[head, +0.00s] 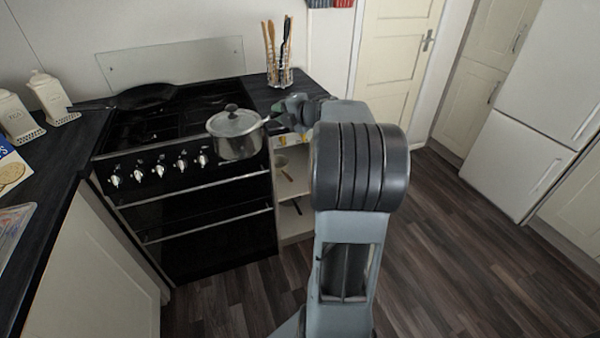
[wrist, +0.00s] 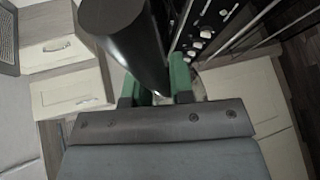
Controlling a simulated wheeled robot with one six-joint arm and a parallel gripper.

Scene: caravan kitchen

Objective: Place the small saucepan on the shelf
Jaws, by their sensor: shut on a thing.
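The small saucepan (head: 238,146) is a grey metal pan with a lid and a dark knob. It is level in front of the cooker's right front, seemingly raised off it. My gripper (head: 276,118) is at its right side, shut on its handle; the fingertips are partly hidden in the head view. In the wrist view a dark handle (wrist: 125,42) runs between the green fingers (wrist: 158,92). The open shelf unit (head: 291,187) stands right of the oven, below my gripper, partly hidden by my arm. A few small items lie on its shelves.
A black frying pan (head: 146,97) sits on the cooker's back left. A utensil holder (head: 280,76) stands on the worktop behind my gripper. White canisters (head: 52,98) stand on the left worktop. The oven handle (head: 200,190) juts out below the saucepan. The floor at right is clear.

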